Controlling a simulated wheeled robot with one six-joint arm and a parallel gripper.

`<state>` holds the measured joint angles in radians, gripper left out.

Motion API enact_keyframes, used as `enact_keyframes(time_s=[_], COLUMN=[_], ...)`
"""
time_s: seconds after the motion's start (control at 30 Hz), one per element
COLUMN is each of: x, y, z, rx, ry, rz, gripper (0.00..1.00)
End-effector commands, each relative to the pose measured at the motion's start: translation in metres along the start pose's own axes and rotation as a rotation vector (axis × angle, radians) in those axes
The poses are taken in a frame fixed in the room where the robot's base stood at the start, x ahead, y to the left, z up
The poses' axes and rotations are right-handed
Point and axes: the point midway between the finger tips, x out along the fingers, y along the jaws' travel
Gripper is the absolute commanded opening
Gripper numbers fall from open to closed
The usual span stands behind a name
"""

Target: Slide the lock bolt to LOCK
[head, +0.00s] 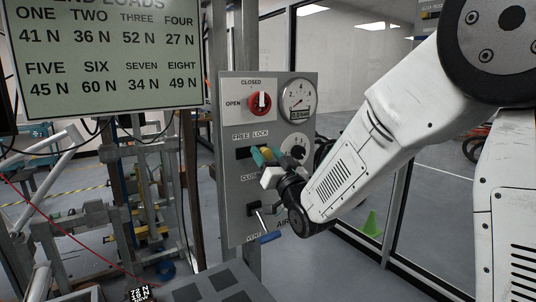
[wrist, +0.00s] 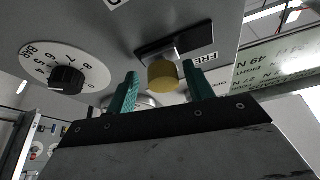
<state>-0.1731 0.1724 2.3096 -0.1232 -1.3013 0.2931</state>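The grey panel (head: 230,205) has a dark bolt slot (head: 243,152) under the FREE and LOCK labels. In the wrist view, the lock bolt's yellow knob (wrist: 163,75) stands out on a metal stem from the slot (wrist: 190,38). The stem is in the slot's left part there, away from the partly hidden FREE label (wrist: 203,61). My gripper (wrist: 163,85) is open, its green fingers on either side of the knob, with visible gaps. In the head view, my gripper (head: 264,156) covers the slot's right part and hides most of the knob.
Above the slot are a red rotary knob (head: 260,103) and a gauge (head: 298,97). A black-pointered dial (head: 295,146) is close to my gripper's right. A blue-handled lever (head: 270,238) sticks out below my wrist. A load sign (head: 100,60) hangs at left.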

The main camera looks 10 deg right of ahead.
Motion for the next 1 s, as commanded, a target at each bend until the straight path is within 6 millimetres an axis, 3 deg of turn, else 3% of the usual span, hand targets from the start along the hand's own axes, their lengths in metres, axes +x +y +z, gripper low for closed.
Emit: enact_keyframes(time_s=[0.4, 0.83, 0.93, 1.0], x=[-0.064, -0.071, -0.071, -0.074], y=[0.002, 0.002, 0.006, 0.013], z=[0.0, 0.001, 0.014, 0.035], rx=[0.0, -0.005, -0.018, -0.031], ry=[-0.001, -0.005, -0.07, -0.17], rz=[0.004, 0.004, 0.024, 0.055], gripper=[0.52, 0.52, 0.52, 0.52])
